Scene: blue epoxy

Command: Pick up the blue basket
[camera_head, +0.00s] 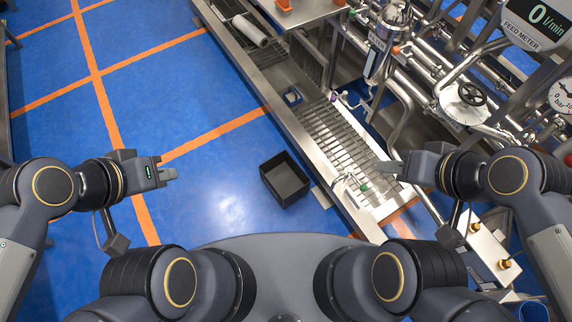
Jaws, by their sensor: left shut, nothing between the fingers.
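A dark grey, open-topped square box (285,180) stands on the blue floor between my arms; it looks empty. No plainly blue basket stands out. My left gripper (170,174) is shut and empty above the floor, well left of the dark box. My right gripper (379,167) is over the right side of the metal grating, right of the box; its finger gap cannot be made out.
A long metal trough with a slatted grating (335,140) runs diagonally right of the box. Pipes, valves and a handwheel (472,94) crowd the right side. Orange lines (105,105) mark the blue floor, which is clear at left. A pale roll (250,30) lies on the trough.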

